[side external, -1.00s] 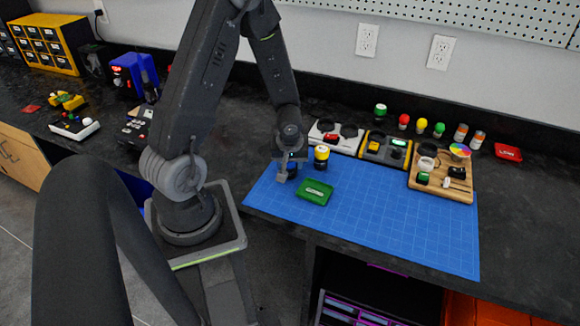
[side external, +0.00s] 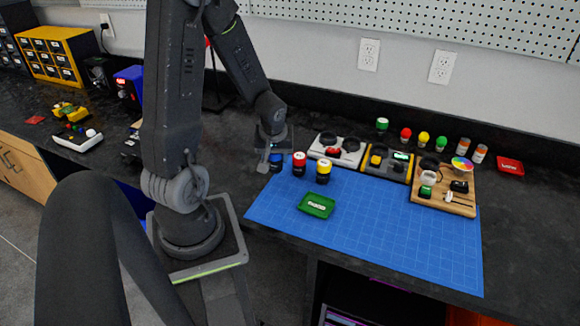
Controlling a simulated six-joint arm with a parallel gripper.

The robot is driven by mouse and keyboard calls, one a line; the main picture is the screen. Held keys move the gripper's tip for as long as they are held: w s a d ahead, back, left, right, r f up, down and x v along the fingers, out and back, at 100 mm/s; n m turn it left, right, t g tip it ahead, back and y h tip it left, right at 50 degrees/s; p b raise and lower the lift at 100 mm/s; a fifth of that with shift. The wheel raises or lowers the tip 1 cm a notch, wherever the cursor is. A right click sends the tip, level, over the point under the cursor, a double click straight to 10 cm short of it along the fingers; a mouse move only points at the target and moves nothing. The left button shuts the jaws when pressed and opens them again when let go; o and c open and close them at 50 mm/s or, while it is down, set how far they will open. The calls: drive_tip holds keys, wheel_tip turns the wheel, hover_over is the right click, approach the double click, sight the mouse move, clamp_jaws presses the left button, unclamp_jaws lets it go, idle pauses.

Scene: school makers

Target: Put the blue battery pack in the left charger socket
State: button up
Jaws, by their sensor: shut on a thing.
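My gripper (side external: 270,161) is at the back left corner of the blue mat, shut on the blue battery pack (side external: 277,162). The pack is upright and partly hidden by the fingers; I cannot tell whether its base touches the surface. A red-topped pack (side external: 299,164) and a yellow-topped pack (side external: 323,172) stand just to its right. A white unit (side external: 322,152) with two dark round sockets and a red part stands behind them. A dark grey and yellow unit (side external: 397,172) with a green-lit display stands to its right. I cannot tell for certain which is the charger.
A green tray (side external: 317,206) lies on the blue mat (side external: 400,240). A wooden board (side external: 457,208) with small items stands at the right. Several small coloured jars and a red box (side external: 510,165) line the back.

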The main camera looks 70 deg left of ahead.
drive_tip(key=s+a+r, duration=0.3)
drive_tip(key=s+r, duration=0.1)
drive_tip(key=s, duration=0.2)
drive_tip(key=w+a+m, duration=0.2)
drive_tip(key=w+a, duration=0.7)
drive_tip(key=w, duration=0.6)
drive_tip(key=w+a+f+m+t, duration=0.1)
drive_tip(key=w, duration=0.6)
drive_tip(key=w+a+f+m, duration=0.1)
drive_tip(key=w+m, duration=0.1)
drive_tip(key=w, duration=0.6)
drive_tip(key=shift+h, duration=0.3)
drive_tip(key=shift+s+d+f, duration=0.1)
drive_tip(key=shift+d+f, duration=0.05)
drive_tip(key=shift+f, duration=1.15)
drive_tip(key=shift+s+d+f, duration=0.1)
drive_tip(key=shift+f, duration=1.2)
drive_tip(key=shift+w+f, duration=0.1)
drive_tip(key=shift+f, duration=0.5)
drive_tip(key=o, duration=0.7)
drive_tip(key=shift+o, duration=0.2)
drive_tip(key=v, duration=1.1)
